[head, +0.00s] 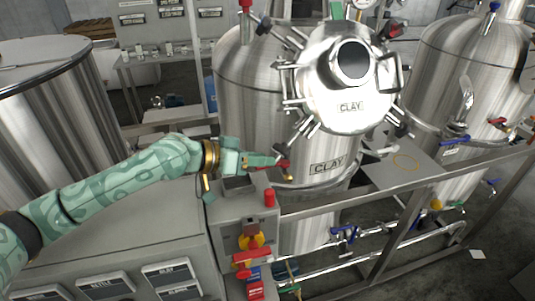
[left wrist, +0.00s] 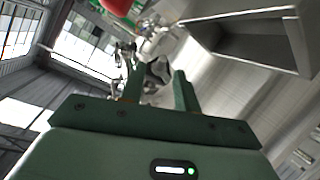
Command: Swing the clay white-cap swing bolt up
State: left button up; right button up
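Several swing bolts sit around the lid's rim. A white-capped bolt (head: 388,150) sticks out low on the right of the lid, pointing right. My left gripper (head: 276,162) is left of the tank's lower label, by a red-and-dark part (head: 284,166), well left of the white cap. In the left wrist view its fingers (left wrist: 158,88) are apart; blurred silver and dark parts show beyond them, contact unclear. My right gripper is out of view.
A grey cabinet with an open box (head: 238,184) and a red button (head: 269,198) stands just below my left gripper. A flat plate (head: 385,172) and frame rails lie right of the tank. Other steel tanks stand left (head: 60,80) and right (head: 450,70).

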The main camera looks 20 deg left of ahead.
pick_arm(q)
jog(key=shift+x, duration=1.25)
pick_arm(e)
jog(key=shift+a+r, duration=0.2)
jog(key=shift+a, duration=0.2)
